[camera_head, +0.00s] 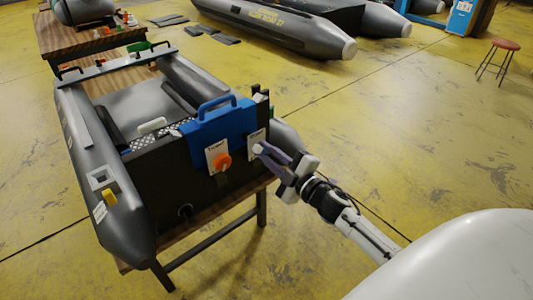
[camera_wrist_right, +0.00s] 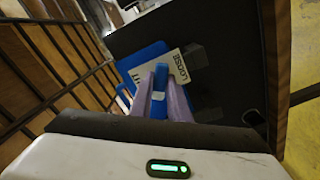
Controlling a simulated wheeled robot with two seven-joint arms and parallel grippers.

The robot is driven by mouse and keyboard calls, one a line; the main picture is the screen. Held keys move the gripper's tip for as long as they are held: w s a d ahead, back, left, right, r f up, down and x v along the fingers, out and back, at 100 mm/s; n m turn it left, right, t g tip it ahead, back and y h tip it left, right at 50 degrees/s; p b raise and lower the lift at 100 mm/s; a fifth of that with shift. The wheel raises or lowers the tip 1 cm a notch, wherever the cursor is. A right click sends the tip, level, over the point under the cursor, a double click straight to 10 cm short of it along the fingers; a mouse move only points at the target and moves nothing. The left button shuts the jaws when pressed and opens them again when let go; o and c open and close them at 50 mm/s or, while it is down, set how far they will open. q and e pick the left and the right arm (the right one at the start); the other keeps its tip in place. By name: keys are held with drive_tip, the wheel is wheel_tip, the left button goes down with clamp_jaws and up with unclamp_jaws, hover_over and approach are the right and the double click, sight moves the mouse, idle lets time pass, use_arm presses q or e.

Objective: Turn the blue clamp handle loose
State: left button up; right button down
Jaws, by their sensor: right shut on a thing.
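The blue clamp handle (camera_wrist_right: 161,76) shows in the right wrist view between the two purple fingers of my right gripper (camera_wrist_right: 159,98). The fingers are shut on it. A white label (camera_wrist_right: 180,66) reading "LOOSE" lies right behind it. In the head view my right gripper (camera_head: 263,150) reaches from the right to the dark transom (camera_head: 150,186) of the grey boat, and its fingers hide most of the handle. A blue plate (camera_head: 219,124) with a loop on top hangs over the transom, with an orange knob (camera_head: 222,162) on a white label to the left of my gripper. My left gripper is not in view.
The grey inflatable boat (camera_head: 72,122) rests on a wooden table (camera_head: 236,204). Another table (camera_head: 47,42) stands behind it. More grey boats (camera_head: 277,30) lie on the yellow floor at the back. A red stool (camera_head: 506,44) stands at the far right.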

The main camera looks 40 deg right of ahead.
drive_tip(key=n+b, duration=0.1)
drive_tip(key=n, duration=0.2)
drive_tip(key=shift+f, duration=0.15)
drive_tip(key=n+b, duration=0.1)
drive_tip(key=n, duration=0.2)
drive_tip(key=shift+n, duration=0.3)
drive_tip(key=shift+r+n, duration=0.2)
drive_tip(key=shift+n, duration=0.2)
